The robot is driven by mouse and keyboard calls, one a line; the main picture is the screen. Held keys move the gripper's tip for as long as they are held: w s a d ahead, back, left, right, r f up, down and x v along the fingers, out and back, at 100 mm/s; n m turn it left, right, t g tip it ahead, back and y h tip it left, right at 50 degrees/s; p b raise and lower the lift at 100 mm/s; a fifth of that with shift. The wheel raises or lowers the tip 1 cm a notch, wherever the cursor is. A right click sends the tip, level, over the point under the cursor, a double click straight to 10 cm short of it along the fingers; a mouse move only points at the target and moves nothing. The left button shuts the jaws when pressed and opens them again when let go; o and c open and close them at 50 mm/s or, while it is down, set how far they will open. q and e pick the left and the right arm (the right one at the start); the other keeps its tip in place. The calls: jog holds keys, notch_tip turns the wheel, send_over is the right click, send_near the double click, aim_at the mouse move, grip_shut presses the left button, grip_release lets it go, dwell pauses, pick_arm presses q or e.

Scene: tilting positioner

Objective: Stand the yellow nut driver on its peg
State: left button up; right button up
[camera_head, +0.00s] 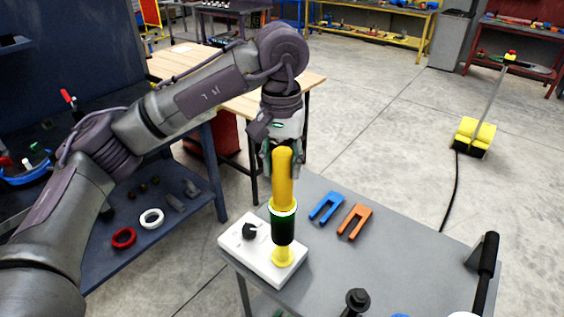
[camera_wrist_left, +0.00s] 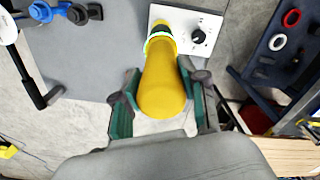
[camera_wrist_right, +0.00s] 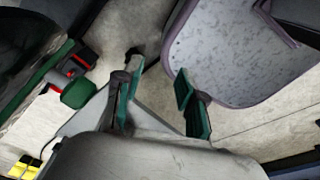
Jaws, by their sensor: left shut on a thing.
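The yellow nut driver (camera_head: 283,180) stands about upright, with a long yellow handle, a pale green-edged ring and a dark lower sleeve. Its handle also fills the middle of the left wrist view (camera_wrist_left: 163,85). My left gripper (camera_head: 281,158) has its fingers on both sides of the handle and is shut on it. A yellow peg base (camera_head: 283,258) sits on a white box (camera_head: 238,258) with a black knob. The dark sleeve is in line above this base; I cannot tell how far it is seated. My right gripper (camera_wrist_right: 158,90) is open and empty, away from the driver.
The white box is at the left corner of a grey table. Blue (camera_head: 326,207) and orange (camera_head: 355,220) forked pieces lie right of it. A black handle (camera_head: 487,262) rises at the right edge. A dark shelf (camera_head: 165,205) with rings stands left.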

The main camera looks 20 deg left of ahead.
aim_at(282, 193)
pick_arm(q)
jog(key=shift+f+b, duration=1.95)
jog(key=shift+f, duration=0.5)
jog(key=shift+f+b, duration=1.45)
jog(key=o, duration=1.4)
jog(key=shift+c, duration=0.2)
jog(key=o, duration=0.5)
jog(key=shift+r, duration=0.1)
